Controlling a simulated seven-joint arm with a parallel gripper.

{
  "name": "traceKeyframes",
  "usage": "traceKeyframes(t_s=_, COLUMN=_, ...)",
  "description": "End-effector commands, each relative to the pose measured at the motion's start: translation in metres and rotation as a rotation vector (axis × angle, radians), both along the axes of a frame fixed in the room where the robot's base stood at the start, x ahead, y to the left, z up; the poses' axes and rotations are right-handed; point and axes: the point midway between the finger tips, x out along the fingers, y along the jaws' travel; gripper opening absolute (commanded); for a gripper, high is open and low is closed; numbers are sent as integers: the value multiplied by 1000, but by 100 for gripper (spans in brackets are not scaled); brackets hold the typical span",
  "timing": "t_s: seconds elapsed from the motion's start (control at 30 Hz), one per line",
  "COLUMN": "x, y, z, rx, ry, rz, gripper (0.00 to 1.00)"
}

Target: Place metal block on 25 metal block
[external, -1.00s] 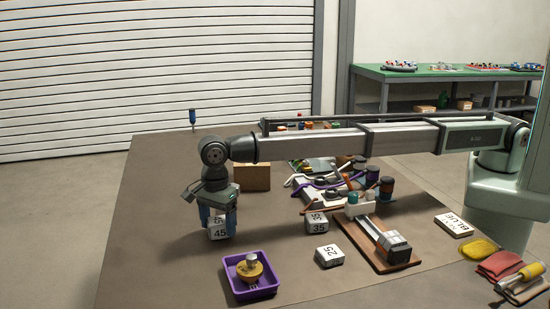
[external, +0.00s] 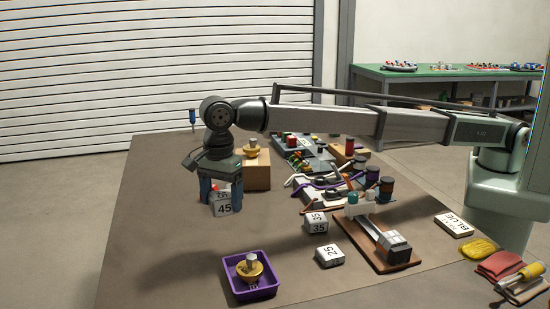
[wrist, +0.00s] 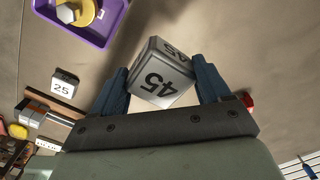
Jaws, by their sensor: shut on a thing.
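My gripper (external: 220,196) is shut on the metal block marked 45 (external: 224,206) and holds it above the table's left part. In the wrist view the 45 block (wrist: 160,75) sits between the two blue fingers, tilted in the picture. The metal block marked 25 (external: 329,256) lies on the table, to the right of and nearer the camera than my gripper. It also shows in the wrist view (wrist: 65,84), at the left, with nothing on top of it. Another metal block marked 35 (external: 317,223) rests on the table behind the 25 block.
A purple tray (external: 230,285) with a yellow part stands left of the 25 block. A wooden-based fixture (external: 400,264) lies close on its right. A cardboard box (external: 257,180), hoses and a pump assembly are behind. A white BLUE block (external: 454,225) lies at right.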

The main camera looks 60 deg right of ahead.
Motion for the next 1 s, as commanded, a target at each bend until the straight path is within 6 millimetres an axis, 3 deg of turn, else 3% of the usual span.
traceKeyframes(t_s=0.1, x=-54, y=15, z=10, rx=0, ry=0, rz=52, gripper=31)
traceKeyframes(t_s=0.27, x=-124, y=13, z=20, rx=1, ry=-1, rz=110, gripper=31)
traceKeyframes(t_s=0.4, x=-182, y=-8, z=24, rx=1, ry=0, rz=156, gripper=31)
traceKeyframes(t_s=0.5, x=-214, y=-32, z=25, rx=1, ry=-1, rz=187, gripper=31)
traceKeyframes(t_s=0.7, x=-239, y=-73, z=21, rx=1, ry=0, rz=228, gripper=31)
traceKeyframes(t_s=1.0, x=-246, y=-85, z=15, rx=1, ry=0, rz=307, gripper=31)
